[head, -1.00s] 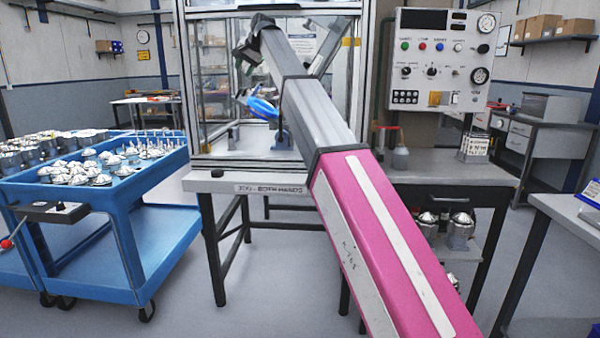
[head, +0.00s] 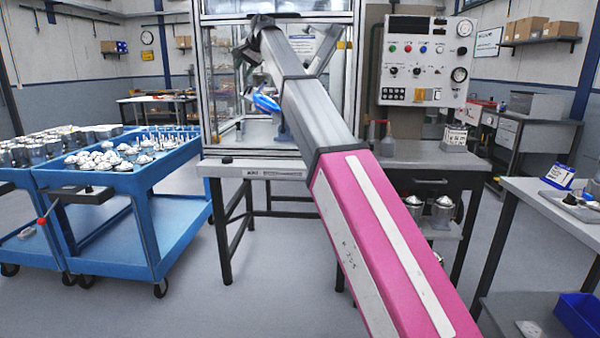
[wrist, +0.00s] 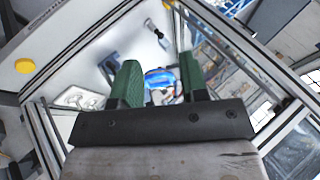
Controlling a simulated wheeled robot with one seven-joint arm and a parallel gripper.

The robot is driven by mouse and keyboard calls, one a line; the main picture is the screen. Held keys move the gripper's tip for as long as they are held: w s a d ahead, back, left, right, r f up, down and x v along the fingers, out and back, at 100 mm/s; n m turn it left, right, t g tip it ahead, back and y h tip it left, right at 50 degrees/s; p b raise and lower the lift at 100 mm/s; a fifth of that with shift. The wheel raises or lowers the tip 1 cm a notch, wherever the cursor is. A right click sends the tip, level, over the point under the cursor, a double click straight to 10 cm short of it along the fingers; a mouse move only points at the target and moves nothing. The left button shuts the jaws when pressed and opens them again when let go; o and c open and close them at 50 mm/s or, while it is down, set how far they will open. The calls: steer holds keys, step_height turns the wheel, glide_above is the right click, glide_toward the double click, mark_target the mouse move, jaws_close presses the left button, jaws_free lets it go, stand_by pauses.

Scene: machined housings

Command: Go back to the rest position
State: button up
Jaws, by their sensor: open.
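My gripper shows in the wrist view (wrist: 160,76) with its two green-padded fingers apart and nothing held between them. Beyond the gap is a blue, white and red object (wrist: 161,79), apparently further off; its exact nature is unclear. In the head view my grey and pink arm reaches up toward the glazed enclosure (head: 205,90), and the wrist end is folded near its front opening. The fingers are hard to make out there. A blue object (head: 265,103) shows below the wrist end, in front of the pale enclosure floor.
A blue cart (head: 130,205) with several metal domed parts stands left. The enclosure's bench (head: 240,168) is ahead, with a control panel (head: 425,60) at its right. A side bench (head: 560,205) and a dark blue bin (head: 580,318) are at right. Open floor lies between.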

steer(key=s+d+f+g+h, duration=0.15)
steer(key=d+f, duration=0.55)
steer(key=f, duration=0.8)
steer(key=s+d+f+h, duration=0.1)
steer(key=s+d+f, duration=0.2)
steer(key=d+f, duration=0.8)
steer(key=s+d+f+h, duration=0.1)
steer(key=s+d+f, duration=0.2)
steer(key=f, duration=1.5)
steer(key=s+d+f+g, duration=0.1)
steer(key=s+d+f, duration=0.5)
steer(key=s+f, duration=0.3)
steer(key=s+d+f+n+g+h, duration=0.1)
steer(key=s+d+f, duration=0.5)
steer(key=s+f, duration=0.4)
steer(key=s+d+f+n+g+h, duration=0.1)
steer(key=s+d+f, duration=0.5)
steer(key=s+f, duration=0.3)
steer(key=shift+s+d+f+g, duration=0.3)
steer(key=shift+d+f+g, duration=0.1)
steer(key=shift+f, duration=0.1)
steer(key=shift+h, duration=0.25)
